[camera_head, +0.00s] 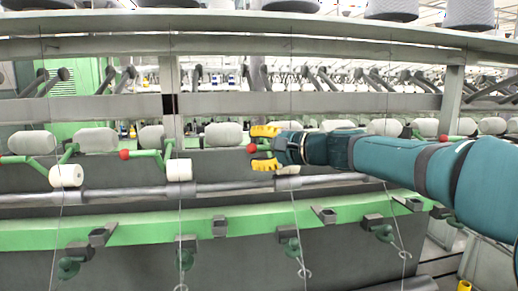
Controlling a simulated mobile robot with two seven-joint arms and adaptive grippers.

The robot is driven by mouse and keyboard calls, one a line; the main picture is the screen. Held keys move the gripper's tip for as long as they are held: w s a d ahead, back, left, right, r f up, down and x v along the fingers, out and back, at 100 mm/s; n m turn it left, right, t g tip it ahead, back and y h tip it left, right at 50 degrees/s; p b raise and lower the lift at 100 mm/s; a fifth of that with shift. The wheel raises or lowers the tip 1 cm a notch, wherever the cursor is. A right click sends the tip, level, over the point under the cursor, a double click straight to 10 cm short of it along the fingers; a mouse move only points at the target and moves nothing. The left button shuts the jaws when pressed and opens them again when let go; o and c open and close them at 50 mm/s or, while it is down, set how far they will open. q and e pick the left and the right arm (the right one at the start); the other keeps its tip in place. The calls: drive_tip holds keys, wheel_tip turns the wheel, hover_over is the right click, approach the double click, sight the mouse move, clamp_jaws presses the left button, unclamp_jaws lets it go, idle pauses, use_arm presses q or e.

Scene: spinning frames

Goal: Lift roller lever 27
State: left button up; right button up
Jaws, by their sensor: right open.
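My right gripper (258,148) reaches in from the right with its two yellow fingers apart, one above the other. A red ball knob (251,149) of a roller lever shows at the gap between the fingertips. I cannot tell whether the fingers touch it. The rest of this lever is hidden behind the gripper. A green lever (146,154) with a red knob and a white roller (179,170) stands to the left. No number is readable on any lever. My left gripper is not in view.
A grey shaft (130,192) runs across below the levers, above a green rail (150,231) with several guides. White bobbins (223,134) line the row behind. Thin threads hang down in front. A grey beam (330,47) crosses overhead.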

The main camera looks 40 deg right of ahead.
drive_tip(key=c, duration=0.7)
clamp_jaws()
drive_tip(key=shift+w, duration=0.1)
